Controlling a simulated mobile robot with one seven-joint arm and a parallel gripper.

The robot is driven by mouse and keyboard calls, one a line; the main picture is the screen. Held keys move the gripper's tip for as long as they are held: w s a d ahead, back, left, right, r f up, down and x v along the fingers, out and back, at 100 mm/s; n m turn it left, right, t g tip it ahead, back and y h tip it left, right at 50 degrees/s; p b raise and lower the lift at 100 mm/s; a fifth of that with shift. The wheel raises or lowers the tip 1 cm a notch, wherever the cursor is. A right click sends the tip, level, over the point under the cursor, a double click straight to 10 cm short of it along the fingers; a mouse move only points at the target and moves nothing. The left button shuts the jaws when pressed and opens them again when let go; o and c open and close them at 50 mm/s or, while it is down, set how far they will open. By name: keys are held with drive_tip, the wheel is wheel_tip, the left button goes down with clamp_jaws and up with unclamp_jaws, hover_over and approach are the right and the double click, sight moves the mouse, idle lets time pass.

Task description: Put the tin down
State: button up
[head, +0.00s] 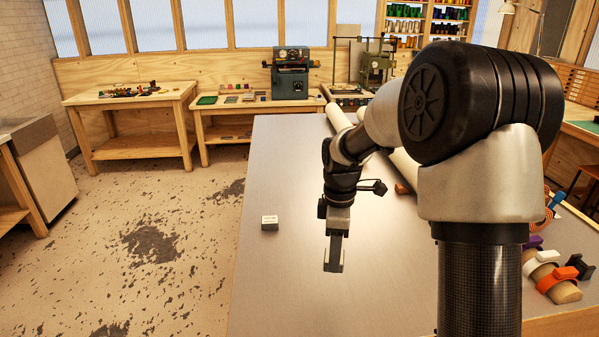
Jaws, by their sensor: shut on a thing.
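My gripper (334,266) points down over the grey table top (290,180), right of a small pale box. It is shut on a small grey thing, which I take to be the tin. The fingers hide most of it, and its shape and markings are too small to make out. I cannot tell whether it touches the table or hangs just above it.
The small pale box (269,223) with a dark mark sits near the table's left edge. Long pale rolls (338,117) lie at the back, partly behind my arm. Orange and white clamps (565,275) are at the right. The table's front left is clear.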

drive_tip(key=n, duration=0.2)
drive_tip(key=shift+w+n, duration=0.3)
drive_tip(key=shift+w, duration=0.1)
wheel_tip(320, 180, down, 10)
drive_tip(key=shift+f, duration=0.1)
drive_tip(key=shift+f, duration=0.15)
drive_tip(key=o, duration=1.1)
